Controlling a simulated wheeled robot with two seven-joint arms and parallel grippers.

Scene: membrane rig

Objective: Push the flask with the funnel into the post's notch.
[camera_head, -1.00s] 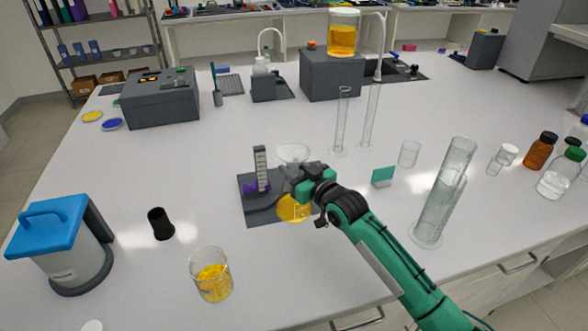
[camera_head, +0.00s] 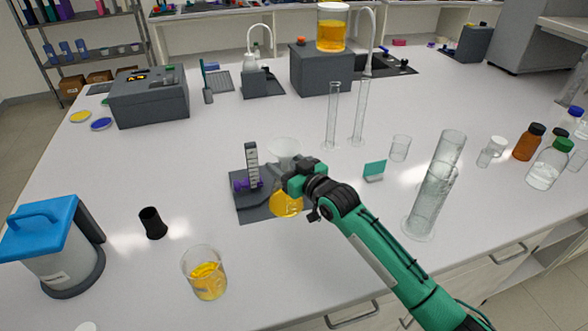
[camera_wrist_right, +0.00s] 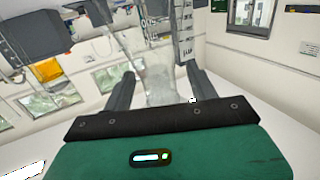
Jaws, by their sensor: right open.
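The flask (camera_head: 286,206) holds yellow liquid and stands on a dark base plate (camera_head: 247,213). A clear funnel (camera_head: 285,147) sits above it, its lower part hidden by my gripper. The post (camera_head: 252,163), pale with a dark scale, rises from the plate just left of the funnel. A purple part (camera_head: 241,186) is at its foot. My right gripper (camera_head: 288,180) is at the flask's upper part. In the wrist view its open fingers (camera_wrist_right: 162,90) stand on either side of clear glass (camera_wrist_right: 158,72), with the post (camera_wrist_right: 184,38) just beyond. The notch cannot be made out. My left gripper is out of view.
A beaker of yellow liquid (camera_head: 206,278) and a black cup (camera_head: 152,223) stand at the front left. The bench left of the plate is mostly clear.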

